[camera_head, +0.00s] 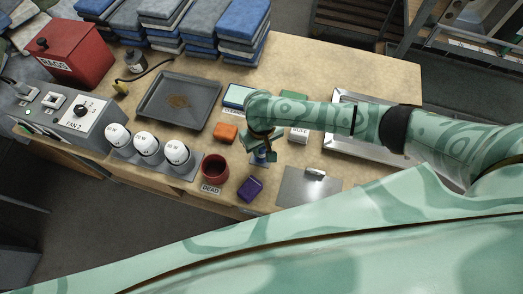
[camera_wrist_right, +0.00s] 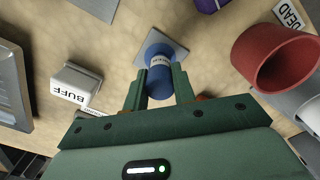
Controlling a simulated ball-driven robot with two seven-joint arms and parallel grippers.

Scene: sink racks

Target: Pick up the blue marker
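The blue marker (camera_head: 262,158) is a short blue cylinder with a white label band. In the right wrist view the blue marker (camera_wrist_right: 160,79) stands on a small grey square plate (camera_wrist_right: 147,45). My right gripper (camera_head: 262,148) is over it in the head view and partly hides it. In the right wrist view my right gripper's fingers (camera_wrist_right: 160,84) lie on either side of the marker, with little or no gap showing. I cannot tell whether they press on it. My left gripper is not in view.
A red cup (camera_head: 214,168) stands left of the marker, with a purple block (camera_head: 250,188) in front. An orange block (camera_head: 226,132) and a white BUFF box (camera_head: 299,133) are close by. A dark tray (camera_head: 208,82) and three white jars (camera_head: 147,146) stand farther left.

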